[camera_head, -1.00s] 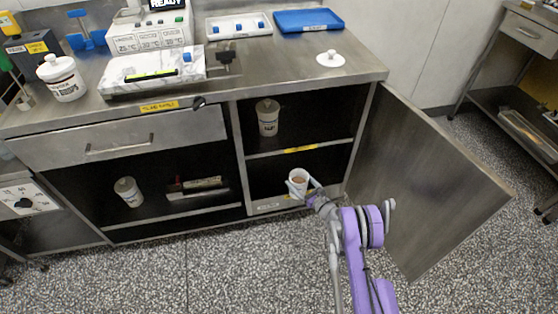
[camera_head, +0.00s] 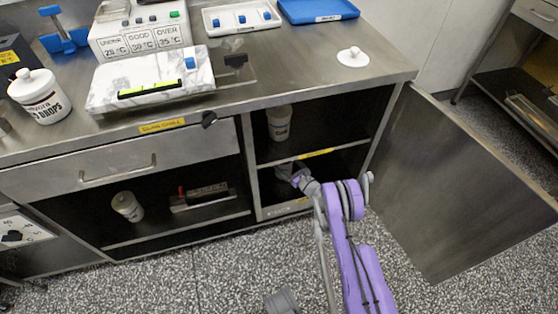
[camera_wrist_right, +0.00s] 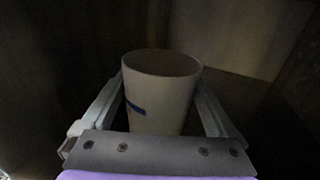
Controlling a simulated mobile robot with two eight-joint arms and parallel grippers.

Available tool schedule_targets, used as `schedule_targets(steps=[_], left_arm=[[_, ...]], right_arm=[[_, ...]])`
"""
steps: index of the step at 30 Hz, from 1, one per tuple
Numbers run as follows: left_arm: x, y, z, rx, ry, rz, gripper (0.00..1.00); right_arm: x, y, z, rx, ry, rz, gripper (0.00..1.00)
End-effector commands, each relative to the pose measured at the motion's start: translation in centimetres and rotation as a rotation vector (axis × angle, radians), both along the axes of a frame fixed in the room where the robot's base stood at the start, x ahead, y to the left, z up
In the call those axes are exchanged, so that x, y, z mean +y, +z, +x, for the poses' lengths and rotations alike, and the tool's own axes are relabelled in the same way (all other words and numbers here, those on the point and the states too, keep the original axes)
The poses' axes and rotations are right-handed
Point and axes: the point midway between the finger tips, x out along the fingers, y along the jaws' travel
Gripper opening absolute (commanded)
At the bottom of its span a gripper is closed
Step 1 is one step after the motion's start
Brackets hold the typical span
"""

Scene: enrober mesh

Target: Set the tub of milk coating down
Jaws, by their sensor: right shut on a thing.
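The tub (camera_wrist_right: 160,95), pale and open-topped with a blue stripe, stands about upright between the two fingers of my right gripper (camera_wrist_right: 163,110) in the right wrist view. The gripper is shut on its sides. In the head view my right gripper (camera_head: 290,172) reaches into the lower right compartment of the steel cabinet, below the middle shelf (camera_head: 318,155). The tub cannot be made out there. Whether its base touches the compartment floor is hidden.
A pale tub (camera_head: 279,122) stands on the shelf above. The open cabinet door (camera_head: 470,185) is to the right of my arm. A white lid (camera_head: 353,57) lies on the counter. Another white tub (camera_head: 127,206) stands in the left compartment.

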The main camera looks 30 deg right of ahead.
Motion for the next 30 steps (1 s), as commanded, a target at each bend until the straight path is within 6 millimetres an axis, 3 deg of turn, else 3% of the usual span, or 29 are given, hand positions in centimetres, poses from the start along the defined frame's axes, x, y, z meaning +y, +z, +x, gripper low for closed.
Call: schedule_targets(steps=[3,14,15,30], left_arm=[[0.0,-0.22,0.08,-0.001,0.0,0.0,0.5],[0.0,-0.17,0.07,-0.001,0.0,0.0,0.5],[0.0,-0.16,0.08,-0.001,0.0,0.0,0.5],[0.0,-0.16,0.08,-0.001,0.0,0.0,0.5]], right_arm=[[-0.17,-1.29,-0.51,-0.001,-0.004,0.001,0.09],[-0.15,-1.63,-0.53,0.0,-0.004,0.001,0.09],[-0.14,-1.61,-0.54,0.0,-0.004,0.0,1.0],[-0.03,-1.26,-0.49,0.0,-0.001,0.0,1.0]])
